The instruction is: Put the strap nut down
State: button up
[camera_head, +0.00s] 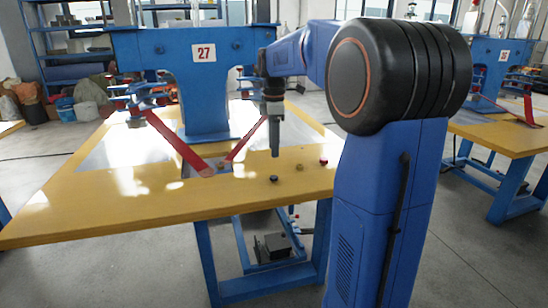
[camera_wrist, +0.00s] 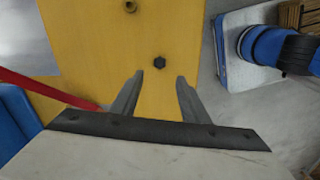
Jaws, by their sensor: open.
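A small dark hexagonal piece, which looks like the strap nut, lies on the yellow table top (camera_head: 110,205) near its front edge. It shows in the head view (camera_head: 273,179) and in the wrist view (camera_wrist: 160,62). My gripper (camera_head: 275,154) points down above the table, behind the dark piece in the head view. In the wrist view my gripper (camera_wrist: 159,77) is open, with nothing between its fingers. The dark piece lies just beyond the fingertips, roughly in line with the gap, and is apart from both fingers.
A small brass-coloured piece (camera_head: 299,167) and a small red piece (camera_head: 323,161) lie to the right of the dark one. Red straps (camera_head: 180,145) run down from the blue machine (camera_head: 200,75) marked 27. The table's front left is clear.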

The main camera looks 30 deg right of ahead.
jog(key=s+a+f+m+t, duration=0.1)
jog(key=s+a+m, duration=0.2)
jog(key=s+a, duration=0.35)
jog(key=s+a+f+m+t, duration=0.1)
jog(key=s+a+m, duration=0.25)
jog(key=s, duration=0.55)
jog(key=s+a+f+m+t, duration=0.1)
jog(key=s+a+f+m, duration=0.2)
jog(key=s+f, duration=0.2)
jog(key=s+a+f+m+t, duration=0.1)
jog(key=s+a+f+m, duration=0.1)
jog(key=s+f, duration=0.3)
jog(key=s+m, duration=0.1)
jog(key=s, duration=0.3)
jog(key=shift+s+a+f+t, duration=0.25)
jog(key=shift+s+a+t, duration=0.1)
jog(key=shift+a+t, duration=0.05)
